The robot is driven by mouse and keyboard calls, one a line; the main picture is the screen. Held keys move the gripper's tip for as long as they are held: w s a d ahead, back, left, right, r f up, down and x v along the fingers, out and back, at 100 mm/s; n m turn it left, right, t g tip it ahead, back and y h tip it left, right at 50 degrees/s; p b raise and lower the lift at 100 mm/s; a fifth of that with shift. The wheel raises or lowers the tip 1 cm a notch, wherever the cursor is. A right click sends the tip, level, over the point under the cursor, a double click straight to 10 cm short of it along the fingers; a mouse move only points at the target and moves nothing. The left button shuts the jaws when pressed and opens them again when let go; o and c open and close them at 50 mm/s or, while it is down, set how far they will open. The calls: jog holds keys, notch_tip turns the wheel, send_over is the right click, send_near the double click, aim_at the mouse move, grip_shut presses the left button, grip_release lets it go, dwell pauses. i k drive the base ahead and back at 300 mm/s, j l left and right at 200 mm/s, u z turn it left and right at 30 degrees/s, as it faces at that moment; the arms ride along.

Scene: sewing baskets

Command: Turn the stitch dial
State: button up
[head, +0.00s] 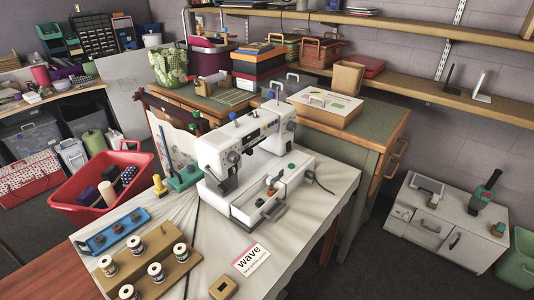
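A white sewing machine (250,145) stands on a pale cloth-covered table (215,225) in the middle of the head view. A dark round knob (233,157) is on its front at the left end. A blue knob (234,123) is on its top, and small coloured marks show along its upper front. I cannot tell which of these is the stitch dial, nor its setting. A white card reading "wave" (251,260) lies on the cloth in front of the machine. My gripper is not in view.
A wooden block with thread spools (147,262), a blue tray (115,230) and a red basket (75,200) are left of the machine. A green-topped table (350,145) stands behind. A low white cabinet (430,215) is at the right, with open floor between.

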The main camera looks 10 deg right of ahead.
aim_at(291, 126)
jog(key=i+l+u, duration=0.3)
jog(key=i+l, duration=0.55)
jog(key=l, duration=0.15)
